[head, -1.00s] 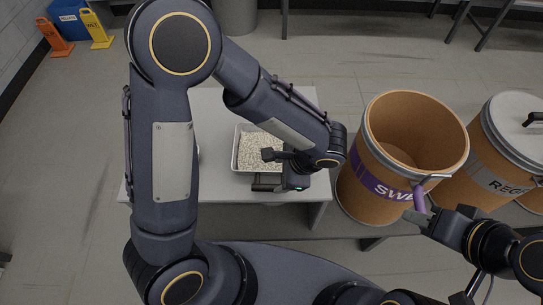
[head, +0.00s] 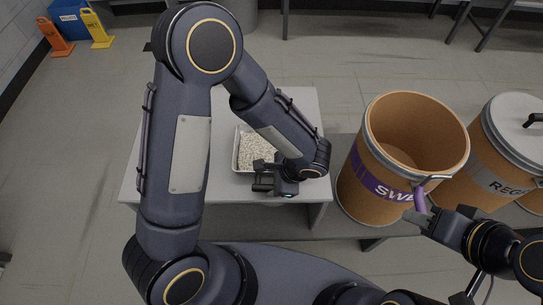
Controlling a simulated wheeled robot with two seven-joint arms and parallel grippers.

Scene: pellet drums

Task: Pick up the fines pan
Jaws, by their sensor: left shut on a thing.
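The fines pan (head: 235,152) is a shallow, light rectangular tray on the pale table, filled with whitish pellets (head: 254,146). My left arm reaches over it from the left and covers its right side. My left gripper (head: 261,176) is at the pan's near edge and shut on it. The exact contact at the rim is hard to see under the dark fingers. The pan appears to rest on the table. My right gripper (head: 424,216) is by the purple handle (head: 420,200) at the open drum's near rim; whether it grips the handle is unclear.
The table (head: 155,180) is bare to the left of the pan. An open brown drum (head: 365,190) with a purple band stands right of the table. A lidded drum (head: 480,160) stands beyond it. Yellow (head: 97,28) and orange (head: 54,38) floor signs stand far left.

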